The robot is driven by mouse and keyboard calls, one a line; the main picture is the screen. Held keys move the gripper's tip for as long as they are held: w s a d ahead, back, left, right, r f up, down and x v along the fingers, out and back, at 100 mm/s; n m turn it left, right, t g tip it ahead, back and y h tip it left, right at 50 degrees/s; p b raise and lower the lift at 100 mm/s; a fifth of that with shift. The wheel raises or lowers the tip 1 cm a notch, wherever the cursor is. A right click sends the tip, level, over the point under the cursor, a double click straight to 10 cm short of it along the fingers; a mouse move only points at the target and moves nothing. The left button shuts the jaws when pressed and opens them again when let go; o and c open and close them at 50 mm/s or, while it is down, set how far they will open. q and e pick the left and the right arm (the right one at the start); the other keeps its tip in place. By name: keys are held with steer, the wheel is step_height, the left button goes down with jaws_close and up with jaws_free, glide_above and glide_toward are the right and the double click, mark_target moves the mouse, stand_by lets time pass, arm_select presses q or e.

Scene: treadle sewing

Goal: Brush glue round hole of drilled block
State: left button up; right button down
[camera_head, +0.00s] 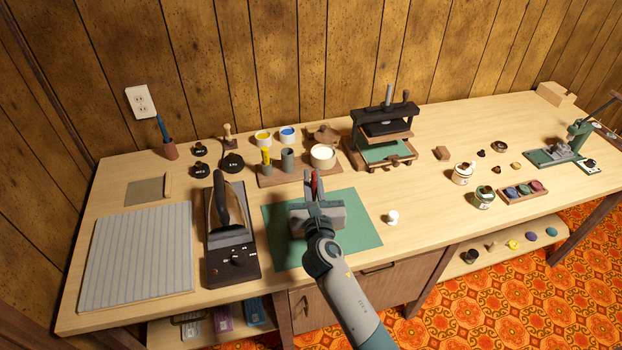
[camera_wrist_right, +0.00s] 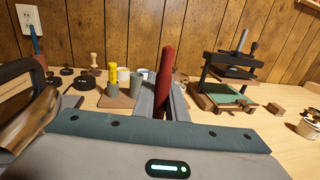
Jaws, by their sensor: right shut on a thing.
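My right gripper (camera_head: 314,192) is over the green mat (camera_head: 361,222), its jaws shut on a slim red handle (camera_wrist_right: 167,62), likely the brush. The handle stands upright between the fingers, and its lower end is hidden by the gripper. It also shows in the head view (camera_head: 315,181). A round pot with creamy white contents (camera_head: 323,155), perhaps the glue, stands just beyond the gripper. A small brown block (camera_head: 441,153) lies right of the press; I cannot tell whether it is drilled. No hole is visible, and the area under the gripper is hidden. My left gripper is not in view.
A black press (camera_head: 384,122) stands behind right of the mat. An iron on a dark stand (camera_head: 231,262) and a ribbed grey board (camera_head: 137,257) are to the left. A white knob-like piece (camera_head: 392,217) lies by the mat's right edge.

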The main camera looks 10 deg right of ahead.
steer(key=shift+d, duration=0.85)
steer(key=shift+d+p, duration=0.2)
steer(key=shift+p, duration=0.15)
steer(key=shift+d+f, duration=0.15)
steer(key=shift+d, duration=0.65)
steer(key=shift+s+p, duration=0.1)
steer(key=shift+p, duration=0.3)
steer(key=shift+s, duration=0.55)
steer(key=shift+a, duration=1)
